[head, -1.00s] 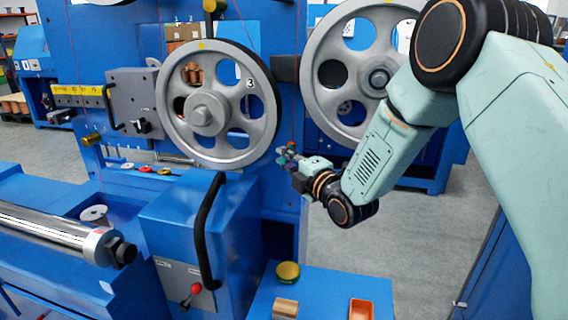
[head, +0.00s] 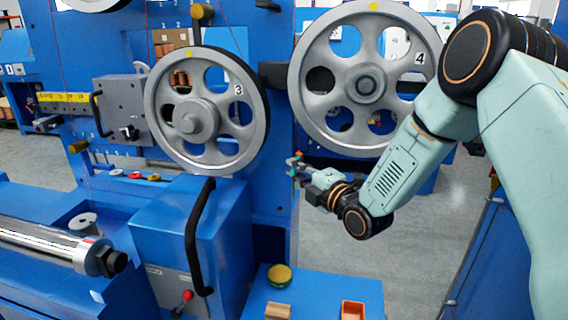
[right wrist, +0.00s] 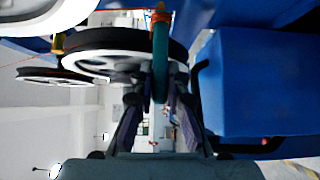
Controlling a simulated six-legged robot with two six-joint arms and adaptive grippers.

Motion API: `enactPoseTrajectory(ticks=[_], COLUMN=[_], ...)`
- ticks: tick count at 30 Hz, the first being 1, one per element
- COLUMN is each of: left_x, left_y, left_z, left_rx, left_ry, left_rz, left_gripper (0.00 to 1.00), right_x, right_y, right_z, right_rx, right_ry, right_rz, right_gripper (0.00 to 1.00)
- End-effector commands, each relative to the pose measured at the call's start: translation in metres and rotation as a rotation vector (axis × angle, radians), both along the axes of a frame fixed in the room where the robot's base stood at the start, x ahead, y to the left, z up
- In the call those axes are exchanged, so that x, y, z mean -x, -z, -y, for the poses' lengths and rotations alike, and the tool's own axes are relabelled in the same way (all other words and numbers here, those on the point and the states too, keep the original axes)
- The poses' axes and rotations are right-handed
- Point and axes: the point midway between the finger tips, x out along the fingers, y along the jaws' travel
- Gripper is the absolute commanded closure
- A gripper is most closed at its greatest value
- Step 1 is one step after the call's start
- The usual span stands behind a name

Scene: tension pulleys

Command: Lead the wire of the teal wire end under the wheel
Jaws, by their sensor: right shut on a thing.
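My right gripper (head: 299,173) is shut on the teal wire end (right wrist: 160,55), which stands upright between the fingers in the right wrist view. A thin orange-red wire (right wrist: 125,10) runs left from its orange top. In the head view the gripper is just below and between two grey spoked wheels, wheel 3 (head: 225,139) on the left and wheel 4 (head: 313,81) on the right. A thin red wire rises above the gripper between the wheels; its full path is too fine to follow. My left gripper is not in view.
A blue machine box with a black handle (head: 197,235) stands at the lower left of the gripper. A blue table (head: 330,288) below bears a green-and-yellow round piece (head: 279,274) and an orange tray (head: 353,310). Grey floor shows open to the right.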

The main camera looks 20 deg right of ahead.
Motion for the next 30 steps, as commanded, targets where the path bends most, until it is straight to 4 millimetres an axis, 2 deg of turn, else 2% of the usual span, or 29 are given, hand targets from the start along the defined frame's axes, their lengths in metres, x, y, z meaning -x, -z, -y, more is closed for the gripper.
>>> enactPoseTrajectory(ticks=[6, 12, 30], left_x=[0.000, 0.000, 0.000], left_y=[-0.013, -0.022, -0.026], left_z=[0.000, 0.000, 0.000], left_rx=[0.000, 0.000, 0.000], left_ry=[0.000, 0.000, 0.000], left_rz=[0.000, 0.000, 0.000], left_gripper=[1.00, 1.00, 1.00], right_x=[0.015, 0.024, 0.030], right_y=[0.005, 0.009, 0.012], right_z=[0.022, 0.036, 0.044], right_rx=[-0.003, -0.001, 0.000], right_ry=[0.003, 0.002, 0.000], right_rz=[-0.003, -0.002, -0.002], right_gripper=[1.00, 1.00, 1.00])
